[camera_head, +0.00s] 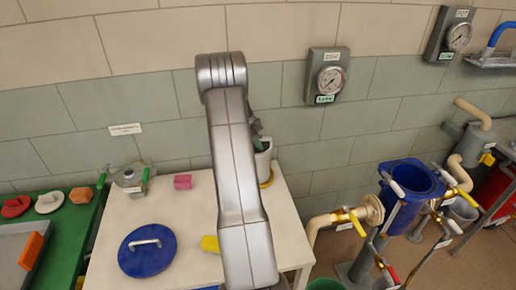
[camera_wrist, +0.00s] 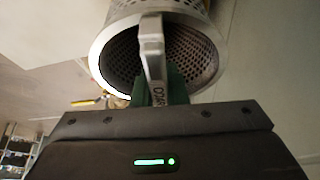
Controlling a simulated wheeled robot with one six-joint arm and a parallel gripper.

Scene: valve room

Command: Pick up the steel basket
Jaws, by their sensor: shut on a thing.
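The steel basket (camera_wrist: 200,52) is a perforated round can with a pale rim. It fills the top of the wrist view, tilted in the picture, with its open mouth facing the camera. A flat grey handle with dark lettering crosses the mouth. My gripper (camera_wrist: 160,88) is shut on this handle, its green fingers on either side. In the head view a pale part of the basket (camera_head: 263,162) shows just right of my arm, at the table's back right corner. My arm hides the rest. I cannot tell whether the basket touches the table.
The white table (camera_head: 190,222) bears a blue lid (camera_head: 147,250), a pink cylinder (camera_head: 182,182), a metal pot (camera_head: 131,177) and a yellow piece (camera_head: 210,244). A green bench (camera_head: 78,222) stands left. Pipes with a blue funnel (camera_head: 409,180) stand right. Gauges hang on the wall.

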